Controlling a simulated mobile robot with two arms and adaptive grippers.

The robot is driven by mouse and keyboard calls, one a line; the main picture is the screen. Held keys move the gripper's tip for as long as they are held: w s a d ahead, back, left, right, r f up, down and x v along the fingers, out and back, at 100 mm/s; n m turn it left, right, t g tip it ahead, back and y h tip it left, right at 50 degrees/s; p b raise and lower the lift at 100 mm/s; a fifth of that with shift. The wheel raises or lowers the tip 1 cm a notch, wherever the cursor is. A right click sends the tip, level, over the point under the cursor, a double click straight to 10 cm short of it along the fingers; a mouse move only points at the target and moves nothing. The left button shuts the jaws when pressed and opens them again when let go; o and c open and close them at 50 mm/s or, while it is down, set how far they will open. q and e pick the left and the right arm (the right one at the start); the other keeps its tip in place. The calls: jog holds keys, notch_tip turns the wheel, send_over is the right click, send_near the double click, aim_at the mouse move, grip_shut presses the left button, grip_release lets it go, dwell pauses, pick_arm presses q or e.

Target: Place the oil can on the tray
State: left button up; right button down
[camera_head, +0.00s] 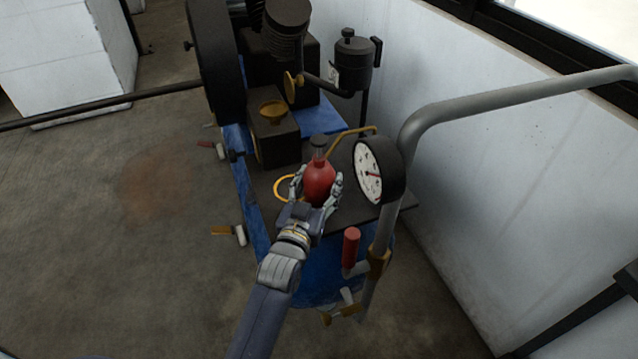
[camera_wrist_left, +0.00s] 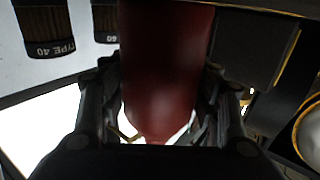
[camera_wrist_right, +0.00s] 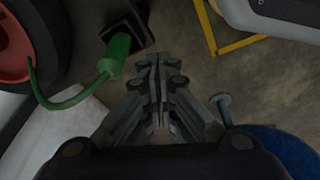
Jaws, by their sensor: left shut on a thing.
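The red oil can (camera_head: 318,178), with a dark top, is in the fingers of my left gripper (camera_head: 317,190), upright or nearly so. In the left wrist view the red can body (camera_wrist_left: 165,70) fills the space between the two fingers (camera_wrist_left: 162,105). A dark flat plate (camera_head: 343,214), which may be the tray, lies under and around the can on the blue machine. I cannot tell whether the can touches it. My right gripper (camera_wrist_right: 157,75) shows only in its wrist view, with its fingers together and nothing between them.
A round gauge (camera_head: 372,172) and a bent grey pipe (camera_head: 480,108) stand right of the can. A red handle (camera_head: 351,247) is in front, a dark block (camera_head: 275,140) behind. A green handle (camera_wrist_right: 116,55) is near my right gripper. Open floor lies left.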

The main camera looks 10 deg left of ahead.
pick_arm(q)
jog(key=o, duration=1.6)
jog(key=shift+f, duration=0.1)
